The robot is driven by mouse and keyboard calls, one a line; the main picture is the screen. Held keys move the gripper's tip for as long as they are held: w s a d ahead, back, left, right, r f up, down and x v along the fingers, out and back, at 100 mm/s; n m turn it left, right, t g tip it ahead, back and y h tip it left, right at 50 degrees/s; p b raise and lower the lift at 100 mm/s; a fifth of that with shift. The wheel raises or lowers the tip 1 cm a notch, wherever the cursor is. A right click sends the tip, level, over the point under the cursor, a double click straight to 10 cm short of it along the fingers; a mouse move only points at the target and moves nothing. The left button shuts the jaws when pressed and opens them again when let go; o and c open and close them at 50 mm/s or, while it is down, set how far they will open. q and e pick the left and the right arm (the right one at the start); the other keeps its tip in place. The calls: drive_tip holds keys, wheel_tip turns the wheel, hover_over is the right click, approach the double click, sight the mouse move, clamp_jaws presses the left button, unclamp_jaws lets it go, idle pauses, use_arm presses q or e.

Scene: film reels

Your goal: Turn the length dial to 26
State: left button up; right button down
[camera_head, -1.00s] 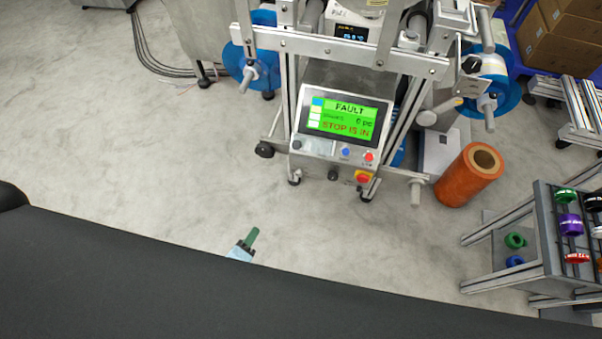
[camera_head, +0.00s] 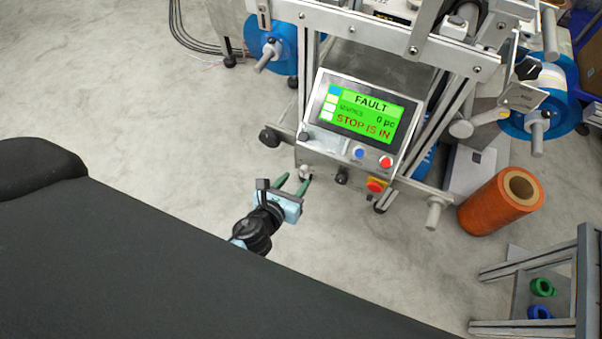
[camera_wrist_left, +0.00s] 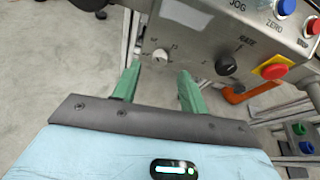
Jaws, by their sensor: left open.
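The control box (camera_head: 350,140) on the machine's front has a green screen reading "FAULT", "0 pc" and "STOP IS IN". In the left wrist view, a small pale dial (camera_wrist_left: 160,56) with numbers around it sits on the panel's lower face, and a black knob (camera_wrist_left: 227,65) is to its right. I cannot read which one is labelled length, nor its setting. My left gripper (camera_head: 293,183) is open and empty, just in front of the box's lower left corner. In the wrist view its green fingers (camera_wrist_left: 159,72) point at the pale dial, one on either side, apparently short of it.
A red stop button on yellow (camera_head: 376,186) is right of the knobs; blue and red push buttons sit above. Machine frame posts stand beside the box. An orange roll (camera_head: 500,202) and a rack with coloured rings (camera_head: 542,287) are at right. The floor at left is clear.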

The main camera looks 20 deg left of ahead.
sight(303, 171)
use_arm(q)
drive_tip(key=shift+b+x, duration=0.55)
drive_tip(key=shift+x, duration=1.7)
clamp_jaws()
